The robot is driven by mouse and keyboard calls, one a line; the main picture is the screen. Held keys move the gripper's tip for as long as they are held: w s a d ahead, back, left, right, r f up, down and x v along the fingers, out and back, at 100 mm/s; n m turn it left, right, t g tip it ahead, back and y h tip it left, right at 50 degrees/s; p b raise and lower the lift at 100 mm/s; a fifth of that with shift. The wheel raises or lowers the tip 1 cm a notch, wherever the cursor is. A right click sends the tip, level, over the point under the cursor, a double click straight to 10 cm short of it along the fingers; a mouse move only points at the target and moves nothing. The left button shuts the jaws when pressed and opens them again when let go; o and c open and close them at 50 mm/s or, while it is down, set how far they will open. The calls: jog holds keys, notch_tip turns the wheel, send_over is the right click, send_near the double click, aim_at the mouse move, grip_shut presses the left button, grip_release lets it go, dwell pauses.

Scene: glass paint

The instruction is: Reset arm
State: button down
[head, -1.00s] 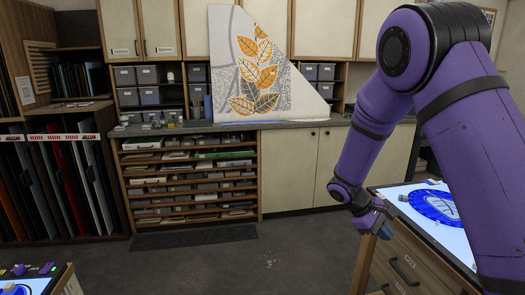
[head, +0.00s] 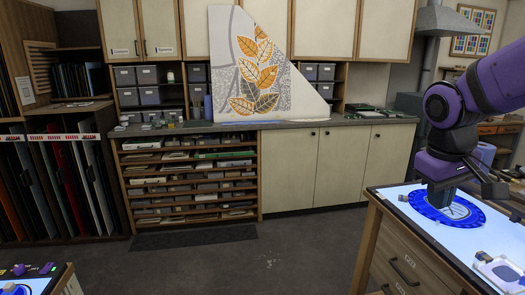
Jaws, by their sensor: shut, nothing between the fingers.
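My purple arm reaches in from the right edge of the head view.
A small pale tray (head: 500,272) sits on the lit table's near right. A second lit table (head: 50,285) shows at the bottom left. A shelf unit (head: 190,180) and cabinets (head: 340,165) line the back. The floor (head: 250,265) between is clear.

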jog(key=s+a+r+m+t+y, duration=0.2)
jog(key=s+r+t, duration=0.2)
jog(key=s, duration=0.8)
jog(key=shift+s+a+r, duration=0.15)
jog(key=shift+s+r, duration=0.05)
jog(key=shift+r, duration=0.25)
